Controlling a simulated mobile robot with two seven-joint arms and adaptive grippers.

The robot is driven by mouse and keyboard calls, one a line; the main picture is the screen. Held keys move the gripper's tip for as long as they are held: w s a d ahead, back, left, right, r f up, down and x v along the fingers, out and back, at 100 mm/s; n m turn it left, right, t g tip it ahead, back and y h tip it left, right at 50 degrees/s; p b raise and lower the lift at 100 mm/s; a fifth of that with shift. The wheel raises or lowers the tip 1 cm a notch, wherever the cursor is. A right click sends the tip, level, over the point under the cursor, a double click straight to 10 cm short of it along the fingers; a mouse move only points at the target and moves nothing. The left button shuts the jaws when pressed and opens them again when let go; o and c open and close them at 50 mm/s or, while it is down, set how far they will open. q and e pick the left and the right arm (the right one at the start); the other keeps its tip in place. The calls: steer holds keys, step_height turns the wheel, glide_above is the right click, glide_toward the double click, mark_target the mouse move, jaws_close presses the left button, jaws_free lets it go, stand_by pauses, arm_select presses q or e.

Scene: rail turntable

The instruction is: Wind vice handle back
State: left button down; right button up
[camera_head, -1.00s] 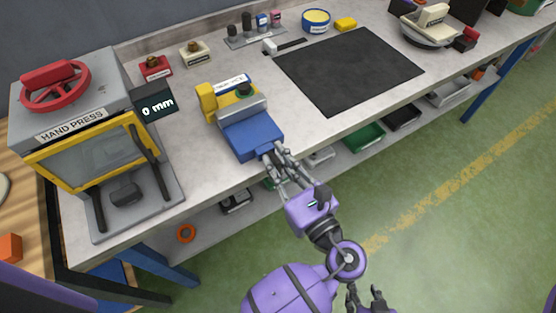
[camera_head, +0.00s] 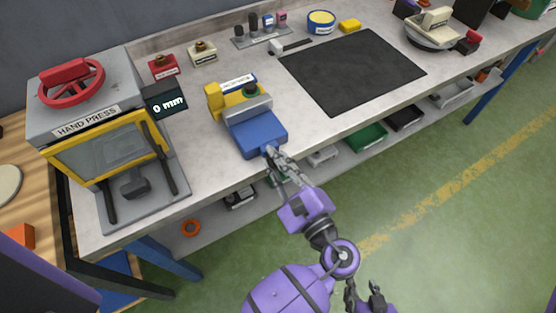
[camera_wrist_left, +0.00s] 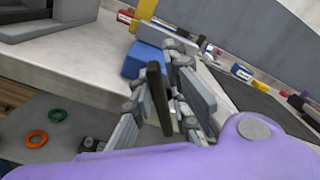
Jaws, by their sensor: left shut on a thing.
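The bench vice, with a blue front body (camera_head: 258,137) and a yellow rear part, sits at the bench's front edge in the head view. Its blue body (camera_wrist_left: 143,60) also shows in the wrist view. My left gripper (camera_head: 272,155) is at the vice's front. In the wrist view, the dark vice handle bar (camera_wrist_left: 157,95) stands between the fingers of my left gripper (camera_wrist_left: 165,85), which is shut on it. The gripper hides the handle in the head view. My right gripper (camera_head: 364,296) is at the bottom, away from the vice, its fingers apart and empty.
The hand press (camera_head: 105,140) stands left of the vice, with a red wheel on top and a 0 mm display (camera_head: 166,101). A black mat (camera_head: 352,70) lies to the right. Bins, including a green one (camera_head: 366,136), sit on the lower shelf. The floor in front is clear.

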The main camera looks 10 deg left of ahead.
arm_select(q)
steer(key=shift+s+a+f, duration=0.2)
steer(key=shift+a+f, duration=0.05)
steer(key=shift+f, duration=0.15)
steer(key=c, duration=1.8)
jaws_free()
steer(key=shift+c, duration=0.2)
steer(key=shift+o, duration=0.2)
steer(key=shift+r, duration=0.1)
steer(key=shift+w+d+r, duration=0.1)
steer(key=shift+r, duration=0.1)
